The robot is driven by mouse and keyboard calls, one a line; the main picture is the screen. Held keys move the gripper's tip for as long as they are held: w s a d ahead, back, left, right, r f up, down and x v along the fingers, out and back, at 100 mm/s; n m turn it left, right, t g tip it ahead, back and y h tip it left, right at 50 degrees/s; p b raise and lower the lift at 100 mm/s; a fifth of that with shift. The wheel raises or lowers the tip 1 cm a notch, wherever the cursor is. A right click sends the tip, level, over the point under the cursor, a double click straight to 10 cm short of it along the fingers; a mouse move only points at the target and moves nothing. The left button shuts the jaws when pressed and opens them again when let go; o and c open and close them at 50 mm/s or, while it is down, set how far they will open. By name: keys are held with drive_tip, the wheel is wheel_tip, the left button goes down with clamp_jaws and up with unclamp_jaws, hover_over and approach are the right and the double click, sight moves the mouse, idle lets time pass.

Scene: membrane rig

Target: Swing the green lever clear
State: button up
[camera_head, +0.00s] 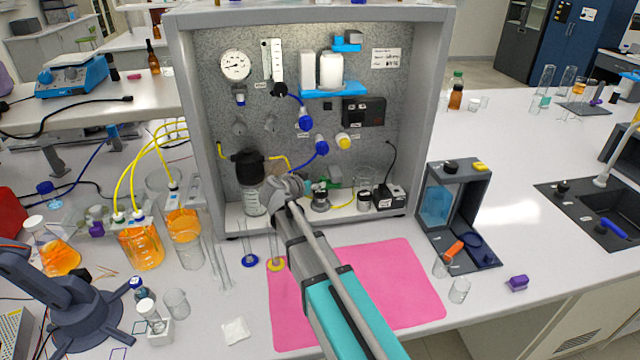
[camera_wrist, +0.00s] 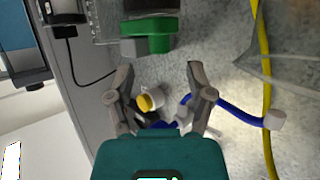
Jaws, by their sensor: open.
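The green lever (camera_head: 334,174) shows as a small green piece low on the speckled panel inside the grey cabinet, just right of my gripper (camera_head: 290,184). In the wrist view the green part (camera_wrist: 152,28) is at the top, with a grey block at its left edge. My gripper (camera_wrist: 160,78) is open there, its two fingers spread with nothing held between them. The green part lies beyond the fingertips, and I see no contact. My arm covers part of the cabinet floor in the head view.
A yellow-capped valve (camera_head: 344,141) and blue-handled valves (camera_head: 321,145) sit above on the panel. A black-lidded jar (camera_head: 250,170) stands left of my gripper. A small black box (camera_head: 390,196) stands on the right. A pink mat (camera_head: 410,285) lies in front.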

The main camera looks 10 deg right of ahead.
sight(321, 180)
drive_tip(key=shift+b+x, duration=0.55)
drive_tip(key=shift+x, duration=1.35)
clamp_jaws()
